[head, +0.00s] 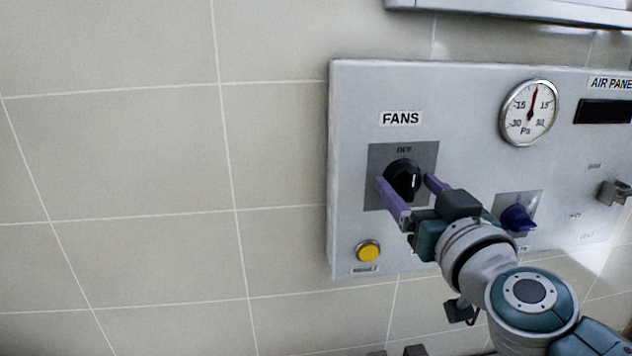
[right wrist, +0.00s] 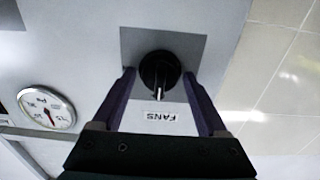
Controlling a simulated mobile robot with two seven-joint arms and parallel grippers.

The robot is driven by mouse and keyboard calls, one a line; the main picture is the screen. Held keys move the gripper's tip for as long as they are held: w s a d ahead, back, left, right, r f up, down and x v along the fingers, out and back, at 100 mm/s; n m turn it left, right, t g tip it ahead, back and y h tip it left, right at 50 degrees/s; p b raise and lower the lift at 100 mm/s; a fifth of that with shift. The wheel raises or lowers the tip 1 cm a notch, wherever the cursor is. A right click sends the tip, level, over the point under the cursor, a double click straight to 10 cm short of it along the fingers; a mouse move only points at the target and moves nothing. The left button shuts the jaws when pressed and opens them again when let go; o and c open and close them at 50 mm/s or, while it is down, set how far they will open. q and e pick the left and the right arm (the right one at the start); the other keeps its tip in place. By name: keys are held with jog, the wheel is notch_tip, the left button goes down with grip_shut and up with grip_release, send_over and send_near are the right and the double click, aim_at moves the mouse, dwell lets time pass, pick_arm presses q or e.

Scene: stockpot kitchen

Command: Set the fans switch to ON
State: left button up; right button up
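The fans switch is a black round knob (head: 404,180) on a dark grey square plate (head: 384,160), under the FANS label (head: 401,118). OFF is printed above the knob; no ON mark can be made out. In the right wrist view the knob (right wrist: 159,70) shows a white pointer line directed to the FANS label (right wrist: 161,116), the OFF side. My right gripper (head: 406,181) is open, its purple fingers on either side of the knob. The right wrist view shows gaps between both fingers (right wrist: 158,76) and the knob. My left gripper is not in view.
The grey panel (head: 350,110) also carries a yellow button (head: 368,251), a round Pa gauge (head: 529,112), a purple knob (head: 518,217), a dark display (head: 604,111) and a metal latch-like part (head: 614,192). Bare tiled wall (head: 120,150) lies to the left.

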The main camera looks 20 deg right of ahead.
jog(key=c, duration=1.1)
jog(key=shift+m, duration=0.3)
jog(key=m, duration=1.3)
jog(key=shift+b, duration=0.3)
jog(key=shift+m, duration=2.1)
